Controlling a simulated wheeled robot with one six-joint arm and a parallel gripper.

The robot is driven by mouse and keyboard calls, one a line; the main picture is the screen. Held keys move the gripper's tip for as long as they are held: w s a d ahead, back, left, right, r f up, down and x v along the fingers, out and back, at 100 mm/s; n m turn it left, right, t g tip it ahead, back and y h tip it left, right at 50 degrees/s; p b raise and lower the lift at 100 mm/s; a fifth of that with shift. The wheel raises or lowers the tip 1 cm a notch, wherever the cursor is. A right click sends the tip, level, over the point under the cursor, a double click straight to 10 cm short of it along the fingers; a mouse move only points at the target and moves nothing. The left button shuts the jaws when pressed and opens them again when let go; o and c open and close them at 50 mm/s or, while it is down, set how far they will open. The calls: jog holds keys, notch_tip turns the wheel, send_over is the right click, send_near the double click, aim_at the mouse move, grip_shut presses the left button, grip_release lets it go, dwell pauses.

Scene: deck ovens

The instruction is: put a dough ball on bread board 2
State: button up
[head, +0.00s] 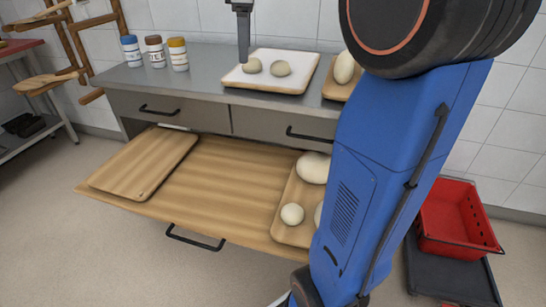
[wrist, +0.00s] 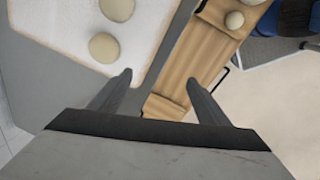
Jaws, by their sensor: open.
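Two round dough balls sit on a white-topped board on the counter: a left one (head: 252,65) and a right one (head: 280,68). The white-topped board (head: 300,62) also fills the upper left of the wrist view, with dough balls (wrist: 104,47) and (wrist: 117,9). My gripper (head: 244,58) hangs by the board's back left side; in the wrist view (wrist: 160,77) its fingers are apart with nothing between them. An empty wooden board (head: 145,163) lies on the left of the pulled-out wooden shelf. A second wooden board (head: 285,232) there holds dough pieces. No board number is legible.
Another board (head: 333,92) with a dough piece (head: 344,67) stands right of the white one, partly behind my arm. Three jars (head: 154,52) stand at the counter's left. The shelf (head: 215,185) is bare in its middle. A red crate (head: 455,220) stands at right.

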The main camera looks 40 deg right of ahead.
jog(key=s+a+f+m+t, duration=0.1)
jog(key=s+a+f+m, duration=0.2)
jog(key=s+f, duration=0.5)
jog(key=s+a+f+m+t, duration=0.1)
jog(key=s+a+f+m, duration=0.2)
jog(key=s+f, duration=0.5)
jog(key=s+a+f+m+t, duration=0.1)
jog(key=s+a+f+m, duration=0.3)
jog(key=s+f, duration=0.5)
jog(key=shift+s+m, duration=0.6)
jog(key=shift+s, duration=0.65)
jog(key=shift+f, duration=0.1)
